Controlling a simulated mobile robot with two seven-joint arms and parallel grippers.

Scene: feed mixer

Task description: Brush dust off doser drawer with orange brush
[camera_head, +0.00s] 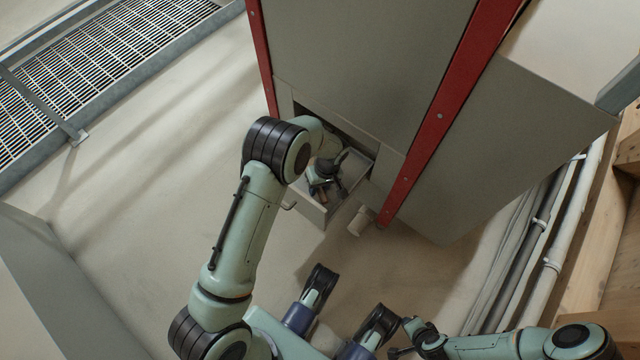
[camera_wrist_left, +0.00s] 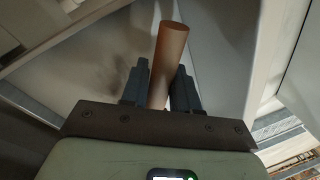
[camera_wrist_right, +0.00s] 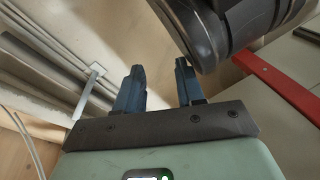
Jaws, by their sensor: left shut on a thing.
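The doser drawer (camera_head: 356,167) is pulled out of the grey machine cabinet in the head view. My left gripper (camera_head: 322,190) is inside or just over the drawer, partly covered by my own arm. In the left wrist view my left gripper (camera_wrist_left: 160,88) is shut on a brown-orange cylindrical handle (camera_wrist_left: 170,45), which I take for the orange brush. Its bristles are not visible, and I cannot tell whether they touch the drawer. Dust cannot be made out. My right gripper (camera_wrist_right: 160,85) is open and empty, well away from the drawer.
The grey cabinet (camera_head: 360,60) with red posts (camera_head: 440,115) rises behind the drawer. A small pale cylinder (camera_head: 360,220) sticks out beside the drawer. Pipes (camera_head: 540,230) and wood run along the right. A metal grating (camera_head: 90,75) lies upper left. The floor (camera_head: 160,200) at left is clear.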

